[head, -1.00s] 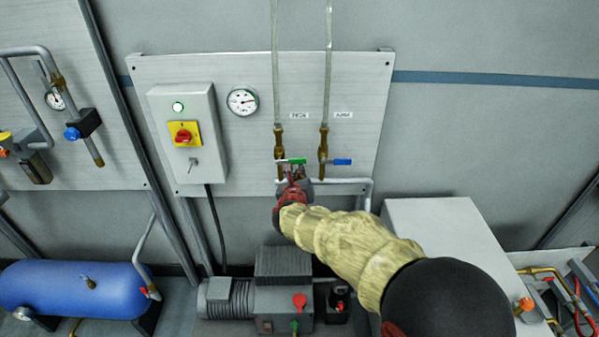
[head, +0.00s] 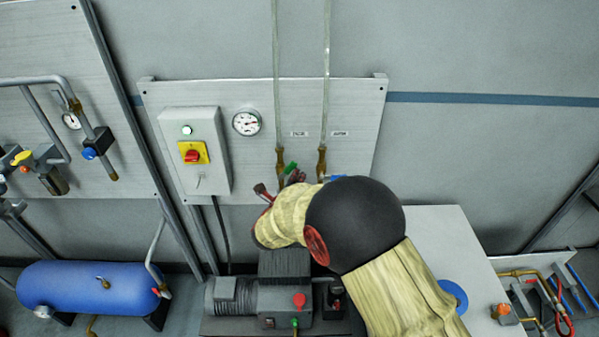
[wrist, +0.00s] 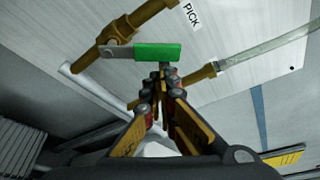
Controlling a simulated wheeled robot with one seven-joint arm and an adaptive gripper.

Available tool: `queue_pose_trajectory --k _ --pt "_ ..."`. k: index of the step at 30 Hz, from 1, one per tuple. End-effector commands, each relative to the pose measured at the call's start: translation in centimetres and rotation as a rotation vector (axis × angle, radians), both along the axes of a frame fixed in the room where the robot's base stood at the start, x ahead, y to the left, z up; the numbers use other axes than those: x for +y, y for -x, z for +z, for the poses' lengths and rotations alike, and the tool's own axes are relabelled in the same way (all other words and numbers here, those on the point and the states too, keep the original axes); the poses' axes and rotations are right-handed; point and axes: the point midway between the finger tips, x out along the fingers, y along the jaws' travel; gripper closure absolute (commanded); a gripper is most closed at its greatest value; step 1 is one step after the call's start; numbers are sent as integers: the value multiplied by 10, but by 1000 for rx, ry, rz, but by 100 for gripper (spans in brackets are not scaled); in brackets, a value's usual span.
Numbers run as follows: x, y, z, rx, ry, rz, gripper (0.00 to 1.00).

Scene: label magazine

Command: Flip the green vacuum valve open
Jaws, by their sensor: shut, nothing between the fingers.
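The green valve handle (wrist: 158,52) shows in the wrist view, its pivot end on a brass valve body (wrist: 112,48) beside the PICK label. The handle lies at a slant to the brass pipe, neither in line nor square across it. My gripper (wrist: 158,80) is shut and empty, its fingertips just below the handle's free end; whether they touch it I cannot tell. In the head view the green handle (head: 290,168) is a small tilted patch above my fingers, and my arm hides much of the gripper and lower valve.
A second brass valve (head: 321,160) with a blue handle (head: 338,178) stands close to the right. A switch box (head: 195,152) and a gauge (head: 246,123) are to the left. A pump (head: 285,300) sits below.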

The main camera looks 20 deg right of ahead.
Motion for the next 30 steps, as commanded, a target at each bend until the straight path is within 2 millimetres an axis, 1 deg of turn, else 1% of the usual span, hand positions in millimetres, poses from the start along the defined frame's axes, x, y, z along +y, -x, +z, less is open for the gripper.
queue_pose_trajectory --k 1,4,15,21,30 --pt "3 -1 7 17 41 2 100" --pt "6 -2 12 49 130 2 100" --pt "20 -7 23 150 409 2 100" --pt "25 -9 26 183 506 2 100" --pt "28 -10 26 206 566 2 100"
